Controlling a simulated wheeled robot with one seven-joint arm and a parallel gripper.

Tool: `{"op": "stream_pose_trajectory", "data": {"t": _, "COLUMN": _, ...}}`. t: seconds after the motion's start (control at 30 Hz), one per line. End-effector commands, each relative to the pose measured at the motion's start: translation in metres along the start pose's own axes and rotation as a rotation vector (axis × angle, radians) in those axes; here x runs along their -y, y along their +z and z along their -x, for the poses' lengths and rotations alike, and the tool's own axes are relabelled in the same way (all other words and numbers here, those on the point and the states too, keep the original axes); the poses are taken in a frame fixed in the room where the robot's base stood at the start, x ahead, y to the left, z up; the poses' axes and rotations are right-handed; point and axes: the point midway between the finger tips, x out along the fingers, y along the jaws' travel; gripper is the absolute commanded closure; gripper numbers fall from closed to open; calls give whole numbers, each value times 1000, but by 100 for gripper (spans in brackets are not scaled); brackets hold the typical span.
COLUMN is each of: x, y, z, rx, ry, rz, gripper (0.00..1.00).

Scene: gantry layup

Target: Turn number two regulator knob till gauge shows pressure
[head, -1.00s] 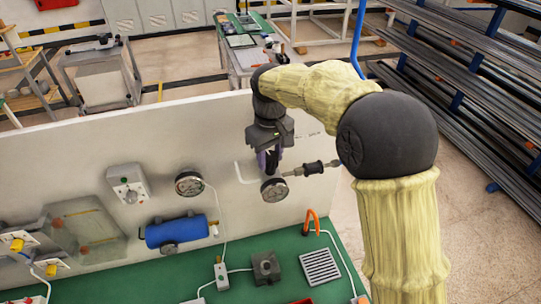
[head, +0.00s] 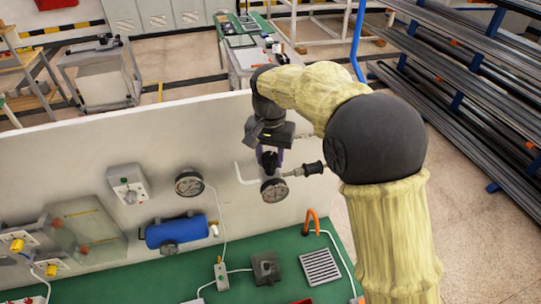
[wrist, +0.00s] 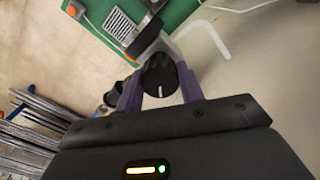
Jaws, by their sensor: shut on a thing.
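A black regulator knob (wrist: 160,78) with a white line on its face shows in the wrist view. My gripper (wrist: 160,92) is shut on it, with a purple finger on each side. In the head view my gripper (head: 270,158) reaches the white panel from above, and its body hides part of the knob. A round gauge (head: 274,190) sits just below the gripper on the regulator. Its needle is too small to read. In the wrist view the gauge (wrist: 145,38) is seen edge-on beyond the knob. No number label is readable.
A second gauge (head: 190,183), a grey switch box (head: 127,184) and a blue cylinder (head: 177,231) are on the panel (head: 90,150) to the left. A dark fitting (head: 310,169) extends right of the regulator. A green bench (head: 220,262) with small parts lies below.

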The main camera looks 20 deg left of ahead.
Motion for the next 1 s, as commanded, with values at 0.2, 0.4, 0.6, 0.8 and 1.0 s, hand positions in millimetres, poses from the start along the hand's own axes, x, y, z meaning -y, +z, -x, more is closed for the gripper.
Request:
{"op": "stream_pose_trajectory", "data": {"t": 0.2, "x": 0, "y": -1, "z": 2, "rx": -6, "ry": -4, "rz": -107, "gripper": 85}}
{"op": "stream_pose_trajectory", "data": {"t": 0.4, "x": 0, "y": -1, "z": 2, "rx": -6, "ry": -4, "rz": -151, "gripper": 85}}
{"op": "stream_pose_trajectory", "data": {"t": 0.6, "x": 0, "y": -1, "z": 2, "rx": -6, "ry": -4, "rz": -157, "gripper": 85}}
{"op": "stream_pose_trajectory", "data": {"t": 0.8, "x": 0, "y": -1, "z": 3, "rx": -6, "ry": -4, "rz": -155, "gripper": 60}}
{"op": "stream_pose_trajectory", "data": {"t": 1.0, "x": 0, "y": -1, "z": 2, "rx": -4, "ry": -3, "rz": -155, "gripper": 41}}
